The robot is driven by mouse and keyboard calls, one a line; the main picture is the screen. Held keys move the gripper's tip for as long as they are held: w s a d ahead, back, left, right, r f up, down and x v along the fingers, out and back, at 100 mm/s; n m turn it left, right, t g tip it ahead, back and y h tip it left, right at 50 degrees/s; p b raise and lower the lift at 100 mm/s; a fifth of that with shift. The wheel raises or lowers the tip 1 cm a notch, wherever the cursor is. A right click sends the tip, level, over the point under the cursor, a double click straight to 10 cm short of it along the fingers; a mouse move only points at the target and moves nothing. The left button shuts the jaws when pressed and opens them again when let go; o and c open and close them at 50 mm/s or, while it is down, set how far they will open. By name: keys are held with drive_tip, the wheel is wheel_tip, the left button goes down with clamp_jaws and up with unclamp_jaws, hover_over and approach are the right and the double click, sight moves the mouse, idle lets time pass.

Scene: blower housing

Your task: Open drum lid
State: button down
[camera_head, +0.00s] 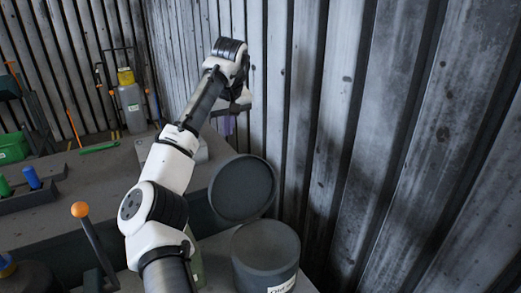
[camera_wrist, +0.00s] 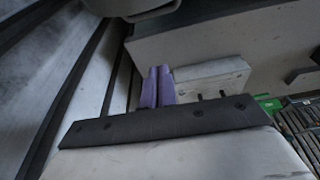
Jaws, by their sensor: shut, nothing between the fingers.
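A dark grey drum (camera_head: 265,265) with a pale label stands at the bottom centre of the head view. A round, rimmed dark disc, apparently its lid (camera_head: 243,188), is tilted steeply up behind the drum's rim, its face towards the camera. My gripper (camera_head: 228,125) is up beyond the disc near the corrugated wall, clear of both lid and drum. Its purple fingers (camera_wrist: 159,73) are together in the wrist view, with nothing between them.
The corrugated metal wall (camera_head: 340,110) runs close along the right side. A grey bench (camera_head: 100,180) lies left, with a green box (camera_head: 13,148) and blue and green items. A grey container with yellow top (camera_head: 130,100) stands at the back. An orange-knobbed lever (camera_head: 81,210) rises at front left.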

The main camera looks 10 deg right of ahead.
wheel_tip(320, 180, down, 9)
drive_tip(key=s+p, duration=0.1)
drive_tip(key=p, duration=0.2)
drive_tip(key=shift+s+d+f, duration=0.15)
drive_tip(key=shift+f, duration=0.05)
idle(0.3)
drive_tip(key=shift+f, duration=0.1)
idle(0.4)
